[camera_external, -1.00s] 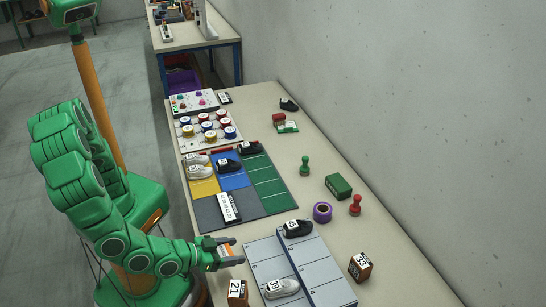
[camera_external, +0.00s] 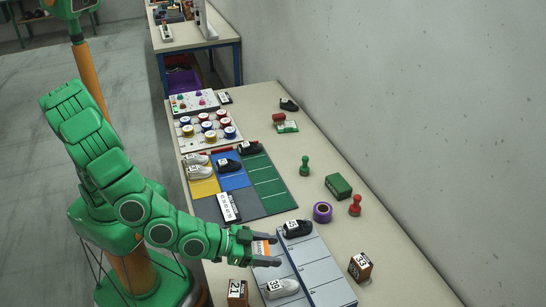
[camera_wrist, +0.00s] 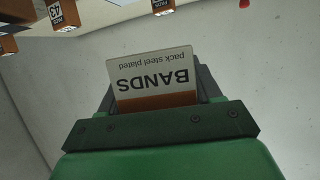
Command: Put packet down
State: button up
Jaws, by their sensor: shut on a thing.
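The packet (camera_external: 261,247) is a flat white and orange piece between the fingers of my gripper (camera_external: 272,251). My gripper is shut on it and holds it at the left part of the grey numbered board, between the black shoe and the white shoe. In the wrist view the packet (camera_wrist: 153,76) stands out between the fingers (camera_wrist: 155,88). Its white face reads "BANDS pack steel plated" upside down, with an orange-brown band at the gripper. The external view does not show clearly whether the packet touches the board.
The grey board (camera_external: 325,270) carries a black shoe (camera_external: 297,229) and a white shoe (camera_external: 282,288). Number blocks (camera_external: 237,292) (camera_external: 360,267) stand on both sides. A purple roll (camera_external: 322,212), a red stamp (camera_external: 355,205) and a green box (camera_external: 338,186) stand beyond.

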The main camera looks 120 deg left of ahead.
jog(key=w+a+r+m+t+h, duration=0.1)
jog(key=w+a+r+m+h, duration=0.3)
jog(key=r, duration=0.5)
notch_tip(320, 180, down, 13)
jog(key=s+d+m+h, duration=0.1)
jog(key=s+m+h, duration=0.1)
jog(key=h, duration=0.1)
jog(key=s+a+r+n+y, duration=0.15)
jog(key=a+n+y, duration=0.3)
jog(key=a, duration=2.65)
jog(key=s+a+n+g+y, duration=0.2)
jog(key=s+a, duration=0.6)
jog(key=a, duration=0.6)
jog(key=s+a+n+g+y, duration=0.1)
jog(key=s+a+n+y, duration=0.15)
jog(key=s+a, duration=0.8)
jog(key=shift+s+a+f+x, duration=0.1)
jog(key=shift+s+f+x, duration=0.15)
jog(key=shift+x, duration=3)
jog(key=shift+s+a+f+x, duration=0.1)
jog(key=shift+s+f+x, duration=0.15)
jog(key=shift+x, duration=2.95)
jog(key=shift+s+a+f+x, duration=0.1)
jog(key=shift+s+f+x, duration=0.15)
jog(key=shift+x, duration=3)
jog(key=shift+w+f, duration=0.15)
jog(key=shift+f, duration=1.35)
